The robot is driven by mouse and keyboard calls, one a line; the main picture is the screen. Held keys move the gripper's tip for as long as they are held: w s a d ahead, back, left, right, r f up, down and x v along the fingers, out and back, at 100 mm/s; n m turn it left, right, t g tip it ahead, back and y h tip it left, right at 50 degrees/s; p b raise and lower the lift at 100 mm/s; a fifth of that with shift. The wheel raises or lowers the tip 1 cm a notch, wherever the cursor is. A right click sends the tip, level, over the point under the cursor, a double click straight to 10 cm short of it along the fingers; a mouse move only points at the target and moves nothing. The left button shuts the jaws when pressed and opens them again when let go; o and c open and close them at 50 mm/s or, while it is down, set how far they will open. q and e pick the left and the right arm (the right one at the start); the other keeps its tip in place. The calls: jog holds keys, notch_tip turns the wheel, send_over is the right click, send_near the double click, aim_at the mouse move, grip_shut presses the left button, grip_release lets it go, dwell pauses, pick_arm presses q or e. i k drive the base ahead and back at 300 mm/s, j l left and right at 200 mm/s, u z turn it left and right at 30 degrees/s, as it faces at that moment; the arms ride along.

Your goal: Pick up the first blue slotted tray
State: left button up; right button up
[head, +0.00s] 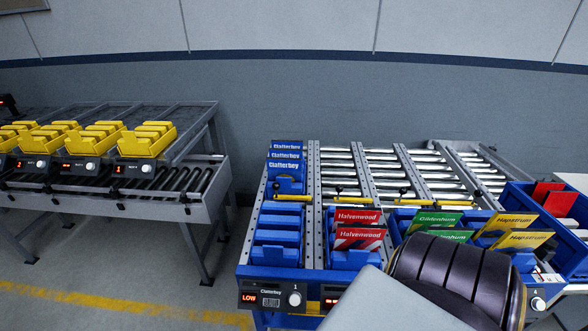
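Blue slotted trays stand in lanes on a blue-fronted roller rack at the right. In the leftmost lane, labelled 1, a blue tray (277,238) lies near the front, and another blue tray (286,184) behind it holds blue "Clatterbey" cards (285,165). The second lane has a blue tray (350,260) with red "Halvenwood" cards (358,238). Trays further right hold green "Gildenhum" cards (436,219) and yellow "Hapstrum" cards (521,239); their lower parts are partly hidden by my arm. Neither of my grippers is in view.
My dark banded arm link covers the rack's front right. A panel reading "LOW" (249,298) sits at lane 1's front. A blue crate (566,249) with red cards stands at far right. A rack with yellow bins (147,141) stands left, with floor between the racks.

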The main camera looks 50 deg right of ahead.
aim_at(277, 241)
jog(key=i+z, duration=0.15)
jog(key=z, duration=0.3)
jog(key=i+j+z, duration=0.15)
jog(key=z, duration=0.3)
jog(key=i+j+z, duration=0.1)
jog(key=i+z, duration=0.15)
jog(key=z, duration=0.15)
jog(key=i+j+z, duration=0.2)
jog(key=z, duration=0.2)
jog(key=i+j+z, duration=0.15)
jog(key=z, duration=0.25)
jog(key=j, duration=0.1)
